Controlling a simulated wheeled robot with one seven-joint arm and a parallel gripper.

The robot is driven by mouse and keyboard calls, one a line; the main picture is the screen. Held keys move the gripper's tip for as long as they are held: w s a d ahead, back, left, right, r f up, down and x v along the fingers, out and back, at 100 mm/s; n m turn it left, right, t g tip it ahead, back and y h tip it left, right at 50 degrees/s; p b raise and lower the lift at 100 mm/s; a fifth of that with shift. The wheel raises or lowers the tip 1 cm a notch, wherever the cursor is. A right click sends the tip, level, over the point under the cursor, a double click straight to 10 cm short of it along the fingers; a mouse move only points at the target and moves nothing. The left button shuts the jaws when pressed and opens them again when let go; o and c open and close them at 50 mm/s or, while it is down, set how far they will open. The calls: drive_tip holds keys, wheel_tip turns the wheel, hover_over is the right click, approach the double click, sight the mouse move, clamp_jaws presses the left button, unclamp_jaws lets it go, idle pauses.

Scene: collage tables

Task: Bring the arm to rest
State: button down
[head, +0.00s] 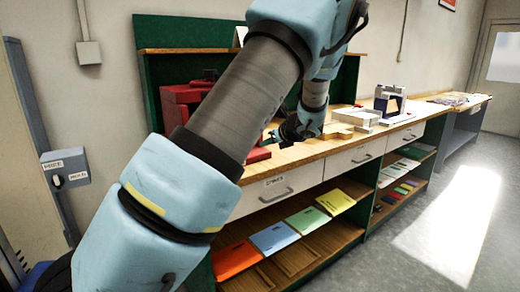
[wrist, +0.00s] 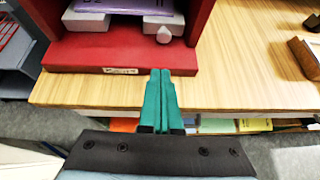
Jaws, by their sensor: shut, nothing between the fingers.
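My arm crosses the head view from the lower left up to the top middle, then bends down to the workbench (head: 345,145). My gripper (wrist: 161,75) shows in the wrist view with its two green fingers side by side, shut and empty. Its fingertips appear in front of the front edge of a red machine's base (wrist: 100,57), over the bench top (wrist: 245,85). I cannot tell whether they touch. In the head view the dark gripper (head: 290,131) is small at the bench, partly hidden by my arm.
The red machine (head: 180,105) stands on the bench, partly behind my arm. Coloured folders (head: 272,237) lie on the shelf below. The floor (head: 440,220) at right is clear.

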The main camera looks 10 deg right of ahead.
drive_tip(key=s+a+f+n+g, duration=0.2)
drive_tip(key=s+a+n+g, duration=0.1)
drive_tip(key=s+a+n, duration=0.4)
drive_tip(key=s+a+f+n+g, duration=0.35)
drive_tip(key=a+n, duration=0.25)
drive_tip(key=a, duration=0.3)
drive_tip(key=s+a+n+g+h, duration=0.1)
drive_tip(key=s+a+n+h, duration=0.1)
drive_tip(key=s+n, duration=0.6)
drive_tip(key=s+a+n+g+h, duration=0.1)
drive_tip(key=s+a+n+h, duration=0.1)
drive_tip(key=s+a+n, duration=0.3)
drive_tip(key=s+n, duration=0.4)
drive_tip(key=s, duration=0.1)
drive_tip(key=shift+a+g+h, duration=0.2)
drive_tip(key=shift+g+h, duration=0.15)
drive_tip(key=shift+h, duration=0.05)
